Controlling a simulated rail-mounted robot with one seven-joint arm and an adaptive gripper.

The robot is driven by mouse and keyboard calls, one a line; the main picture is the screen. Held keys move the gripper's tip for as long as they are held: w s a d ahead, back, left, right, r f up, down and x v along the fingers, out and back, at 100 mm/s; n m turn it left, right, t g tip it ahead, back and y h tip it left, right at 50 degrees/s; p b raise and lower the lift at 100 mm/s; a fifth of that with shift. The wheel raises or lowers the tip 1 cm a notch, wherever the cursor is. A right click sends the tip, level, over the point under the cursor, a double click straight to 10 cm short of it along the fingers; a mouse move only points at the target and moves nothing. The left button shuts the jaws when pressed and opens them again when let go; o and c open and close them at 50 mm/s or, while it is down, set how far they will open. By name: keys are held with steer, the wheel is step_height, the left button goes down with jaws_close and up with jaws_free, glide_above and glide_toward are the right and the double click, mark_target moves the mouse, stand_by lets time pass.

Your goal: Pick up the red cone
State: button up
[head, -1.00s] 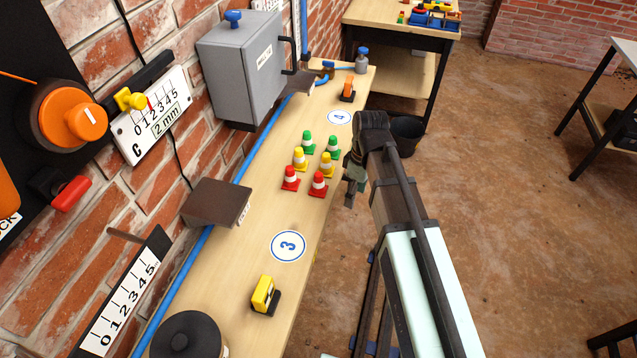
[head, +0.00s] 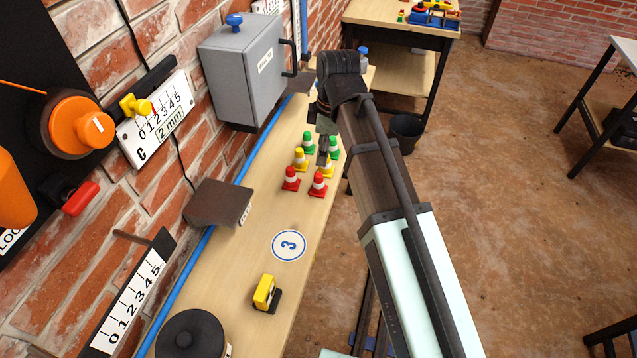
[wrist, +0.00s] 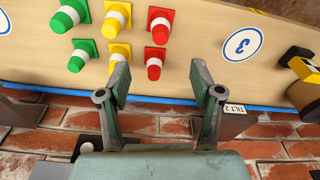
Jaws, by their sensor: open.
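Two red cones with white bands stand upright on the wooden bench: a left red cone (head: 291,179) and a right red cone (head: 318,185). They also show in the wrist view, one farther up (wrist: 160,25) and one lower (wrist: 154,62). Two yellow cones (head: 300,160) and two green cones (head: 308,143) stand behind them. My gripper (head: 323,156) is over the cones in the head view, partly hiding a yellow one.
The narrow bench (head: 255,215) runs along a brick wall. A brown ledge (head: 219,203) and a grey box (head: 241,70) stick out from the wall. A yellow block (head: 265,292) and a black round object (head: 190,335) are nearer. Bench around the "3" disc is clear.

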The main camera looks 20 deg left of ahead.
mark_target(319, 175)
steer(key=f, duration=0.2)
steer(key=f+p, duration=0.1)
steer(key=f, duration=0.1)
steer(key=a+f, duration=0.1)
steer(key=f, duration=0.2)
steer(key=shift+s+f, duration=0.1)
steer(key=shift+s+a+f+p, duration=0.15)
steer(key=shift+f+p, duration=1.05)
steer(key=shift+f, duration=1.5)
steer(key=c, duration=1.2)
